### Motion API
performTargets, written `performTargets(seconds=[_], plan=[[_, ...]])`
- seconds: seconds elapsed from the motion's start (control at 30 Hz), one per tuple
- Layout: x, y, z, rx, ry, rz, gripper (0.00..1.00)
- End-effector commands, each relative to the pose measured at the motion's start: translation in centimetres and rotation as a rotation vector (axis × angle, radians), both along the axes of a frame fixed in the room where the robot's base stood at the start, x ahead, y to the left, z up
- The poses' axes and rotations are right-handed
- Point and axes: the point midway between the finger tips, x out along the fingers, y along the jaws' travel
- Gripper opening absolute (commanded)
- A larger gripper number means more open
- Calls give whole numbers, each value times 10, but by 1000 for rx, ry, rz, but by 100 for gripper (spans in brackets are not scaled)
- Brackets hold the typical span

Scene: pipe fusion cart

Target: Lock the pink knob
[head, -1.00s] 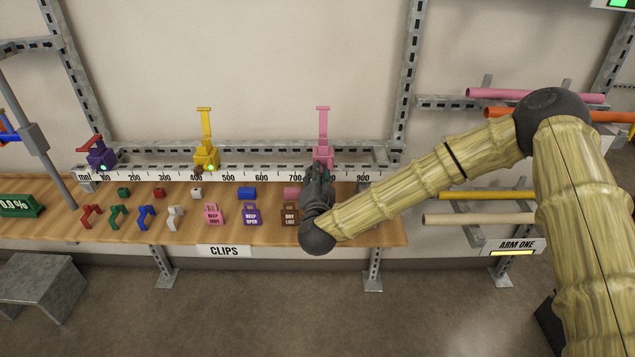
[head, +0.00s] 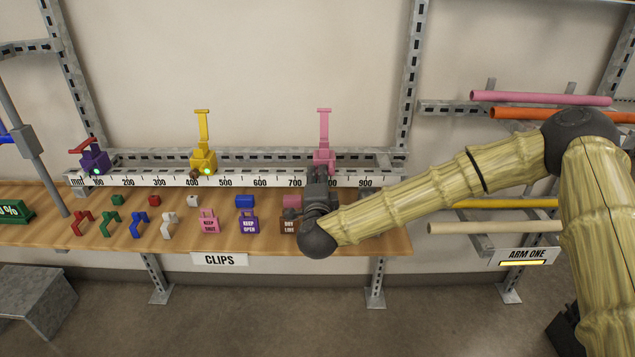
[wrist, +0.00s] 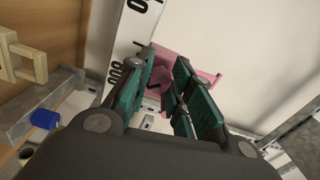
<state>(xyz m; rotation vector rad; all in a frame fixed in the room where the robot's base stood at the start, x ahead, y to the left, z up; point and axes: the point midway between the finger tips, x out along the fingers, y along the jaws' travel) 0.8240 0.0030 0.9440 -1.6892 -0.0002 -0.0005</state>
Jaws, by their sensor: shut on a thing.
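The pink clamp (head: 324,157) stands on the rail behind the ruler, right of the yellow clamp, with its pink lever (head: 323,125) upright. My gripper (head: 319,176) is at the front of this clamp. In the wrist view, the green-padded fingers of my gripper (wrist: 164,65) reach to the pink clamp body (wrist: 208,78) and are closed on its knob. The knob is mostly hidden between the fingers, so its turn angle cannot be read.
A yellow clamp (head: 203,160) with raised lever and a purple clamp (head: 95,162) with lowered red lever stand to the left. Clips, small blocks and tags lie on the wooden shelf (head: 347,243). Coloured pipes (head: 540,98) rest on racks at the right.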

Motion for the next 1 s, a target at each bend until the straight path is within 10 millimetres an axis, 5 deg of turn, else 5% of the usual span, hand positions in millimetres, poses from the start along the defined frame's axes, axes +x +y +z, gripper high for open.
performTargets(seconds=[0.5,0.53,0.63,1.0], plan=[[0,0,-1,19,2,1,0],[0,0,-1,19,2,1,25],[0,0,-1,19,1,1,43],[-3,0,0,18,1,1,43]])
